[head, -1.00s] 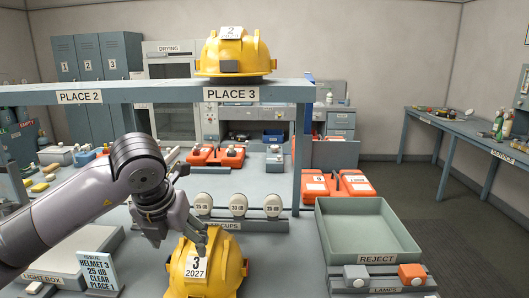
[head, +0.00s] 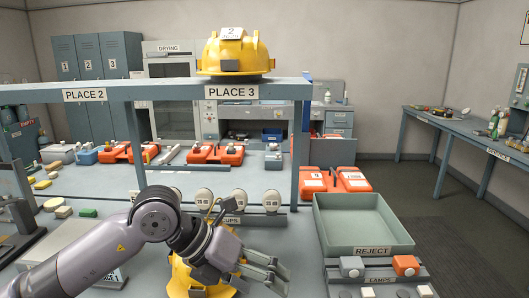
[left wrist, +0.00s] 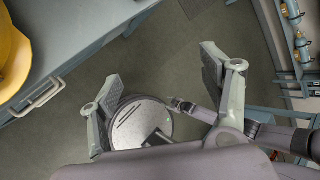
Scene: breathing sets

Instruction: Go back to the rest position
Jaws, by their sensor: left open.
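My left gripper (head: 276,273) is open and empty in the head view, low at the front, with its fingers pointing right. It is in front of the lower yellow helmet (head: 184,278) and hides most of it, including its number label. In the left wrist view the open jaws (left wrist: 160,88) have only floor and a round grey part of mine behind them. A yellow helmet (left wrist: 12,55) shows at the left edge there, apart from the fingers. A dark jointed part that looks like my right arm shows behind; its jaw state is too small to tell.
Another yellow helmet (head: 234,52) sits on the shelf above PLACE 3 (head: 231,92). The green-grey REJECT tray (head: 365,250) stands right of my left gripper, with the lamps panel (head: 380,280) in front. Round cups (head: 238,199) stand behind the gripper. Floor is open at the right.

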